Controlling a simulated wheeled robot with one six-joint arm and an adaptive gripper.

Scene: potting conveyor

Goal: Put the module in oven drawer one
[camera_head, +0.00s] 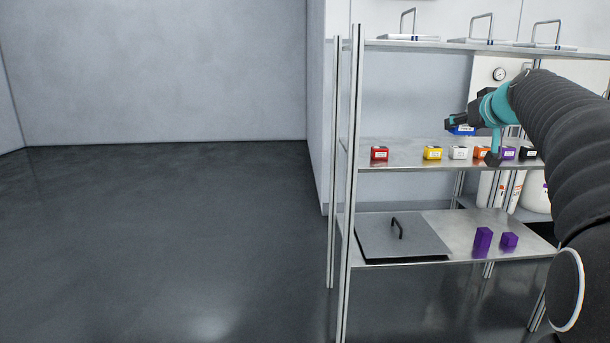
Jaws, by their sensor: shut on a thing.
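My gripper (459,121) is at the right of the view, in front of the shelf rack and above the middle shelf's row of boxes. It is shut on a blue module (462,131), which shows just below the fingers and is partly hidden by them. The blue module appears held above the middle shelf, clear of the boxes on it. No oven drawer can be made out in this view.
The middle shelf (405,163) bears several small coloured boxes, with a gap between red (379,154) and yellow (432,154). A handled grey plate (400,238) and two purple blocks (483,238) lie below. Handled white plates stand on top. Floor (150,240) at left is clear.

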